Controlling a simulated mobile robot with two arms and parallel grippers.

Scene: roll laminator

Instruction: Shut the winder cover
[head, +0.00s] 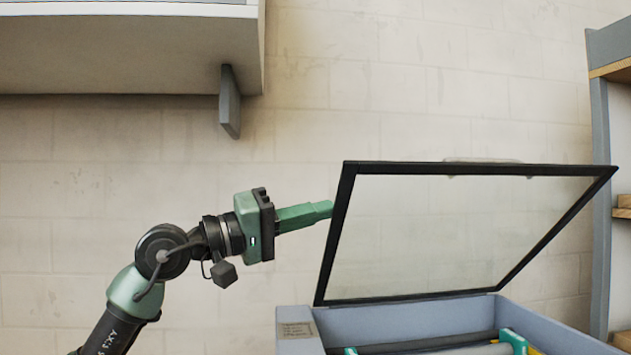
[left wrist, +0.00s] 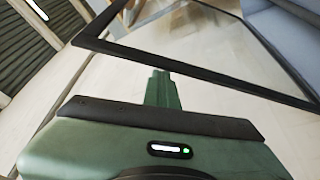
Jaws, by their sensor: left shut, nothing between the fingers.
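The winder cover (head: 455,235) is a clear panel in a black frame, standing open and tilted up above the grey winder box (head: 400,318). A handle (head: 483,161) shows at its top edge. My left gripper (head: 328,208) is shut and empty, with its fingertips at the cover's left frame edge in the head view. In the left wrist view the green fingers (left wrist: 160,80) point towards the cover's black frame (left wrist: 180,65); I cannot tell whether they touch it. My right gripper is not in view.
A grey cabinet (head: 130,50) with a hanging flap (head: 230,101) is above my left arm. Grey shelving (head: 600,200) stands at the right edge. Rollers (head: 430,343) with green ends lie inside the box. The wall area between cabinet and cover is clear.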

